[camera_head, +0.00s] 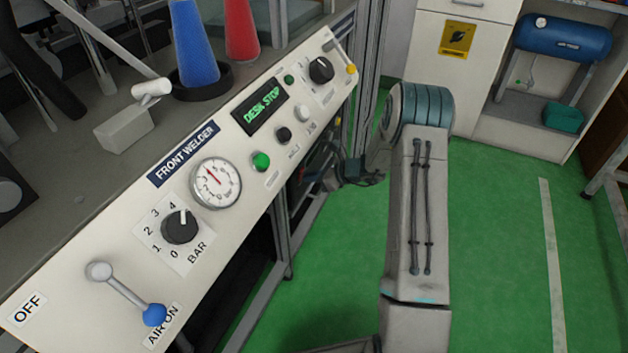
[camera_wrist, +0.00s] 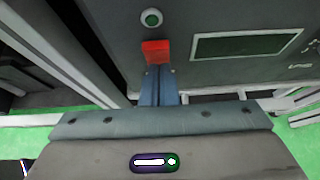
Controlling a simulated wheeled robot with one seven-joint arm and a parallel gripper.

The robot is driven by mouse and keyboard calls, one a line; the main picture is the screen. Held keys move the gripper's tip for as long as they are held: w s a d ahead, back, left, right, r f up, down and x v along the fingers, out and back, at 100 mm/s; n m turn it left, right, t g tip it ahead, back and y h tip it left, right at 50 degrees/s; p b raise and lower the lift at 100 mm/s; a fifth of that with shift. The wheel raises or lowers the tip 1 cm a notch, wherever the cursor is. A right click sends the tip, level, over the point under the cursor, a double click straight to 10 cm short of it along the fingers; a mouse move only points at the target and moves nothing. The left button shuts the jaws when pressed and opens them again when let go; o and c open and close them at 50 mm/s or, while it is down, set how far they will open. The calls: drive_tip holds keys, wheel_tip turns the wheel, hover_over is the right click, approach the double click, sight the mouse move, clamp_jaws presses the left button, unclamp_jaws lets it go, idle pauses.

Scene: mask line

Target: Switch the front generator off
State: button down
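In the wrist view a grey upright panel fills the top, with a round green lamp or button (camera_wrist: 151,18) and a dark greenish rectangular window (camera_wrist: 245,46). A red block (camera_wrist: 156,50) shows below the green round part, right at my fingertips; I cannot tell whether they touch it. No label there names the generator. My gripper (camera_wrist: 159,70) has blue fingers close together, seemingly shut, pointing at this panel. In the head view my gripper (camera_head: 350,171) is partly hidden low beside the desk, and the panel it faces is not clearly visible.
The sloped desk panel marked FRONT WELDER (camera_head: 183,153) carries a gauge (camera_head: 215,183), a BAR knob (camera_head: 180,227), a blue-tipped lever (camera_head: 154,314) and a DESK STOP display (camera_head: 263,107). Blue and red cones (camera_head: 194,45) stand behind. Green floor (camera_head: 490,240) is open at right.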

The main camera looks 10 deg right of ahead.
drive_tip(key=shift+a+r, duration=0.3)
drive_tip(key=shift+a, duration=0.05)
drive_tip(key=shift+w+a+r+p, duration=0.15)
drive_tip(key=shift+r+p, duration=0.45)
drive_tip(key=shift+r, duration=0.3)
drive_tip(key=shift+s+d, duration=0.25)
drive_tip(key=shift+d, duration=0.25)
drive_tip(key=p+v, duration=0.3)
drive_tip(key=v, duration=1)
drive_tip(key=shift+s+d+f+p, duration=0.2)
drive_tip(key=shift+f+p, duration=0.1)
drive_tip(key=shift+p, duration=0.1)
drive_tip(key=shift+w+r+p, duration=0.1)
drive_tip(key=shift+r+p, duration=0.05)
drive_tip(key=shift+p, duration=0.4)
drive_tip(key=p, duration=0.2)
drive_tip(key=shift+h+p, duration=0.3)
drive_tip(key=shift+p, duration=0.1)
